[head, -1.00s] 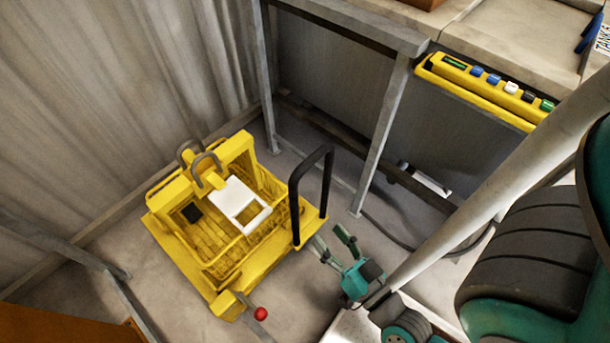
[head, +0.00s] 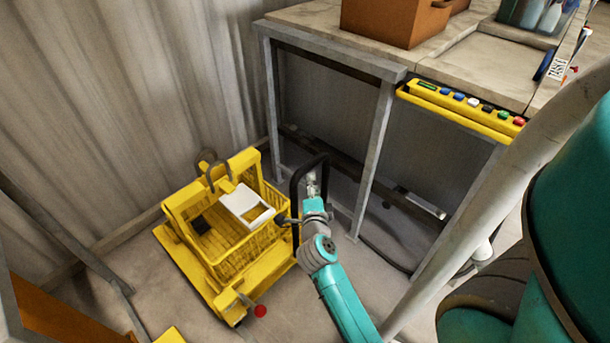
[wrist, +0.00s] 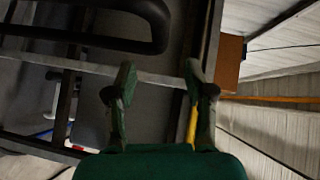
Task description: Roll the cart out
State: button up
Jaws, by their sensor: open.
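The yellow cart (head: 205,290) stands on the floor by the corrugated wall. Its black loop handle (head: 296,190) rises at its right side, partly hidden by my arm. A yellow basket (head: 240,243) with a white piece (head: 246,204) sits on the cart. A lever with a red knob (head: 260,311) sticks out at the front. My gripper (head: 306,192) is at the handle in the head view. In the wrist view my gripper (wrist: 158,74) is open, with nothing between its fingers; a black bar, apparently the handle (wrist: 85,42), lies ahead and to the left. Contact cannot be told.
A grey-legged bench (head: 382,160) stands behind and right of the cart, with a yellow button strip (head: 462,108) on its edge and an orange-brown box (head: 392,20) on top. A metal frame (head: 75,245) stands at the left. Floor shows in front of the cart.

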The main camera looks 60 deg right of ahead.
aim_at(310, 165)
jog(key=x, duration=1.1)
jog(key=shift+w+f, duration=0.15)
grip_shut()
